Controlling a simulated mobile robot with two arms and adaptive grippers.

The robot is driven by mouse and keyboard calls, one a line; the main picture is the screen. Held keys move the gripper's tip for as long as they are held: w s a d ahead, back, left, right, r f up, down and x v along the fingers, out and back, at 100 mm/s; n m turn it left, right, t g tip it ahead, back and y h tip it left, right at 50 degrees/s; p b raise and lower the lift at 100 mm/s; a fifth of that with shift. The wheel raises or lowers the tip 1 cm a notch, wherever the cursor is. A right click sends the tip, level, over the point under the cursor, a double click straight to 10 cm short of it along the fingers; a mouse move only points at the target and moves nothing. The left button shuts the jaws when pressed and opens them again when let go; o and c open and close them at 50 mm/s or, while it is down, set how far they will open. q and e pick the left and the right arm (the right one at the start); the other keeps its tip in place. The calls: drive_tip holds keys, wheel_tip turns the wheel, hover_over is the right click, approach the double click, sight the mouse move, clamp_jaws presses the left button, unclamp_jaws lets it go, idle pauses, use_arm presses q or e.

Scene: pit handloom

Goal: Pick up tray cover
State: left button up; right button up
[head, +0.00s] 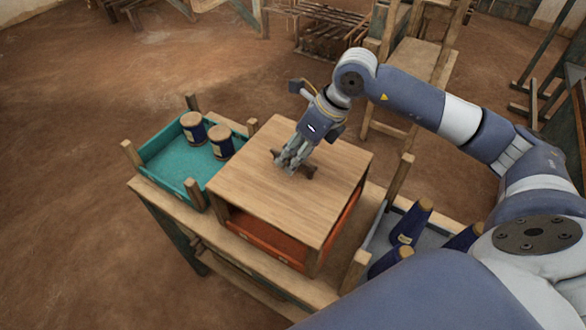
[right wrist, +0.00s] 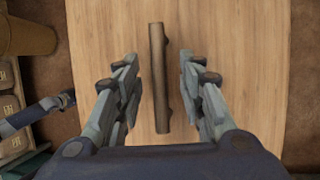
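The tray cover (head: 285,205) is a flat light-wood board lying over an orange tray (head: 262,240) in the middle of the bench. A dark wooden handle (head: 308,172) stands at the middle of the cover. My right gripper (head: 287,168) is over the cover at the handle. In the right wrist view, its fingers are open on both sides of the handle (right wrist: 159,78), with gaps to it. The cover's wood (right wrist: 225,45) fills most of that view. In the head view the gripper hides part of the handle. My left gripper is not visible in the head view.
A teal tray (head: 172,180) with two dark blue cones or spools (head: 193,130) is left of the cover. A grey tray (head: 378,240) with several dark blue cones (head: 411,222) is on the right, near my arm. Wooden posts (head: 400,176) rise from the bench.

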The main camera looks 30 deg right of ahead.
clamp_jaws()
drive_tip(key=shift+r, duration=0.1)
